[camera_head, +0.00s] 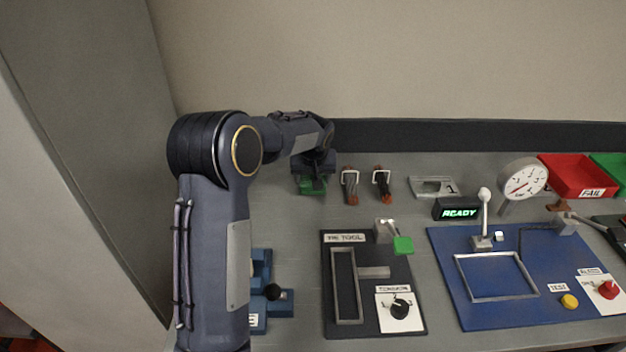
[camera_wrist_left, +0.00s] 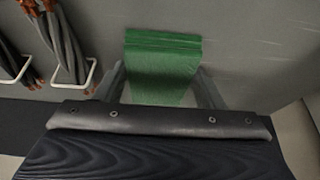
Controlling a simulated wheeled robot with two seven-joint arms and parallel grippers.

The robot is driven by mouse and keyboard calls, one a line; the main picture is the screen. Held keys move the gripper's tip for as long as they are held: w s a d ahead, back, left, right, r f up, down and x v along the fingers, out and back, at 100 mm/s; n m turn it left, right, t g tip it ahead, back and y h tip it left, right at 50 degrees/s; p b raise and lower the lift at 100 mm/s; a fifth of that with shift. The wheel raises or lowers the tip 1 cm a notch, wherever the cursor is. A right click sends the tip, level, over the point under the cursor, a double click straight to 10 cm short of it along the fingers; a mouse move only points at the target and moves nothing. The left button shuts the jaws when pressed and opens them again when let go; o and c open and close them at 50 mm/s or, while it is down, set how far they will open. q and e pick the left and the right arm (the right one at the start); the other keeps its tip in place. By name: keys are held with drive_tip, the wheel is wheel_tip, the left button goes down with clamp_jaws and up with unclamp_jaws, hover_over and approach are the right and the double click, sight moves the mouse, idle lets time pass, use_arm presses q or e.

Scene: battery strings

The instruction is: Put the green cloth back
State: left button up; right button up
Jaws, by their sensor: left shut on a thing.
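The green cloth (camera_wrist_left: 163,62) sits between the fingers of my left gripper (camera_wrist_left: 165,88) in the left wrist view. It looks like a folded green pad with layered edges. In the head view the cloth (camera_head: 312,186) shows as a green patch under my left gripper (camera_head: 315,178), at the back left of the table. The gripper is shut on it. I cannot tell whether the cloth touches the table. My right gripper is not in view.
Two cable bundles in white holders (camera_head: 350,183) (camera_head: 382,182) stand just right of the gripper. Grey table around the cloth is bare.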

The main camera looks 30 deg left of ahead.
use_arm(q)
drive_tip(key=shift+f, duration=0.75)
drive_tip(key=shift+f, duration=0.25)
drive_tip(key=o, duration=0.9)
drive_tip(key=shift+r, duration=0.1)
drive_tip(key=shift+s+r, duration=0.1)
drive_tip(key=shift+r, duration=0.25)
drive_tip(key=v, duration=1.1)
drive_tip(key=shift+s+d+r+b, duration=0.1)
drive_tip(key=shift+r+b, duration=0.2)
drive_tip(key=shift+b, duration=0.1)
